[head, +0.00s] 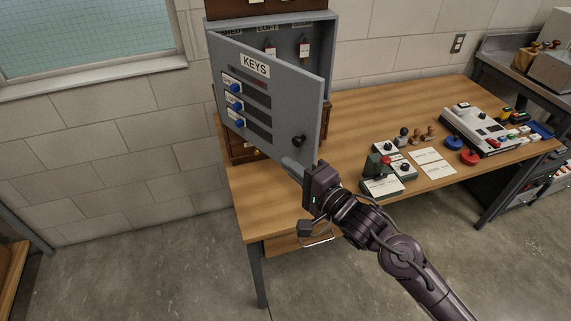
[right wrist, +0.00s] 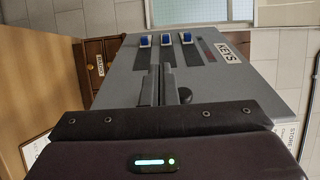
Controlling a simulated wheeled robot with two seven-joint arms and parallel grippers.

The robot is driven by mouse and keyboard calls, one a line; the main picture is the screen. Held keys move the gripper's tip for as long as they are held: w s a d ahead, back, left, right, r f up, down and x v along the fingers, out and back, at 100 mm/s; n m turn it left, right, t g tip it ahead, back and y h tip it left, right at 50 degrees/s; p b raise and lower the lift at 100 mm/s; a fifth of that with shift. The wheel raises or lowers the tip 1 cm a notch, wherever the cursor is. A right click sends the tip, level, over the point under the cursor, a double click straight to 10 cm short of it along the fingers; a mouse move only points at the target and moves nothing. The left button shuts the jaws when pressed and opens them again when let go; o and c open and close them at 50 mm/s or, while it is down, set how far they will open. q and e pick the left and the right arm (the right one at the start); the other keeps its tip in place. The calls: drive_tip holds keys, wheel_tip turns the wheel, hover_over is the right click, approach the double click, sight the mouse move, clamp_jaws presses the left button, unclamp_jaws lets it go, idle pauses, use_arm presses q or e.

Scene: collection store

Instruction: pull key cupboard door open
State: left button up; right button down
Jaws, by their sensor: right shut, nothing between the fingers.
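The grey key cupboard (head: 327,45) stands against the wall at the back left of the table, on wooden drawers. Its door (head: 275,70), labelled KEYS, stands partly open, swung out from the left side. The door has a dark round knob (head: 299,141) near its lower free edge. My right gripper (head: 290,163) is shut and empty, just below and beside the knob, close to the door's lower edge. In the right wrist view the shut fingers (right wrist: 160,84) lie over the door face beside the knob (right wrist: 185,95); I cannot tell whether they touch the door. My left gripper is not in view.
Keys with tags (head: 304,48) hang inside the cupboard. The wooden table (head: 350,108) holds stamps, cards (head: 432,162) and a grey-white device (head: 475,128) to the right. A window (head: 85,35) is at the upper left.

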drive_tip(key=shift+s+a, duration=0.5)
drive_tip(key=shift+a, duration=0.2)
drive_tip(key=shift+r, duration=0.1)
idle(1.0)
